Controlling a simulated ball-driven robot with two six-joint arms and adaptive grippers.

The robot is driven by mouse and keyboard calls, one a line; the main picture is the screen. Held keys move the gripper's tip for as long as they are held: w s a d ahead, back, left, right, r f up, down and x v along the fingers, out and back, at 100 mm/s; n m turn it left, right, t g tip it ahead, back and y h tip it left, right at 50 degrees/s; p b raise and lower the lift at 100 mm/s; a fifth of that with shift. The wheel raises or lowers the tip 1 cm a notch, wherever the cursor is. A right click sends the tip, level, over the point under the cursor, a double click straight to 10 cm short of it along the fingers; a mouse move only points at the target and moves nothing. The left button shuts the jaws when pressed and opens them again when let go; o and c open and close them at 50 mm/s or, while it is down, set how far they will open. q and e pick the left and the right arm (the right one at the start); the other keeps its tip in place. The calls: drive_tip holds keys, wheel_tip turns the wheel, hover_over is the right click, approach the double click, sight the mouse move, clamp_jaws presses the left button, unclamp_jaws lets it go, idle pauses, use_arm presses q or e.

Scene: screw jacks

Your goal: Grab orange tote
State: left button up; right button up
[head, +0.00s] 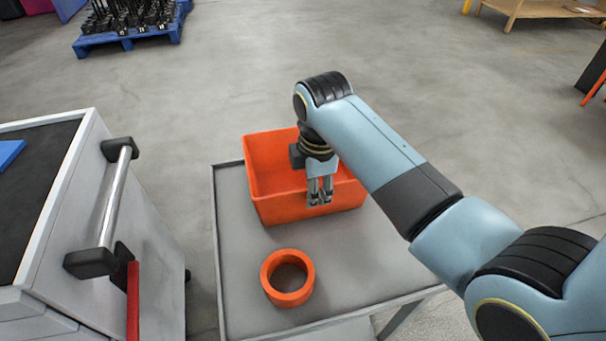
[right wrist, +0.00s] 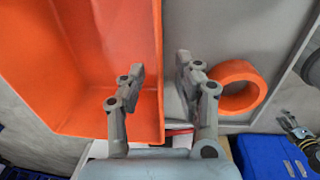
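The orange tote (head: 277,208) is an open-topped, empty-looking bin on a grey table top (head: 240,255). It also shows in the right wrist view (right wrist: 90,45). My right gripper (head: 320,197) points down at the tote's near wall, toward its right part. In the right wrist view my right gripper (right wrist: 159,72) has its fingers apart, one on the tote's inner side and one on its outer side, with the wall's edge between them. Neither finger clearly touches the wall.
An orange ring (head: 288,278) lies on the table in front of the tote, and in the right wrist view (right wrist: 250,83). A grey cabinet with a bar handle (head: 115,195) stands at left. A blue pallet of dark parts (head: 130,35) is far back.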

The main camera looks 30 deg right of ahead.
sight(311, 216)
drive_tip(key=f, duration=0.4)
drive_tip(key=f+b, duration=0.1)
drive_tip(key=f, duration=0.2)
drive_tip(key=shift+w+f, duration=0.1)
drive_tip(key=shift+w, duration=0.25)
drive_tip(key=shift+c, duration=0.3)
clamp_jaws()
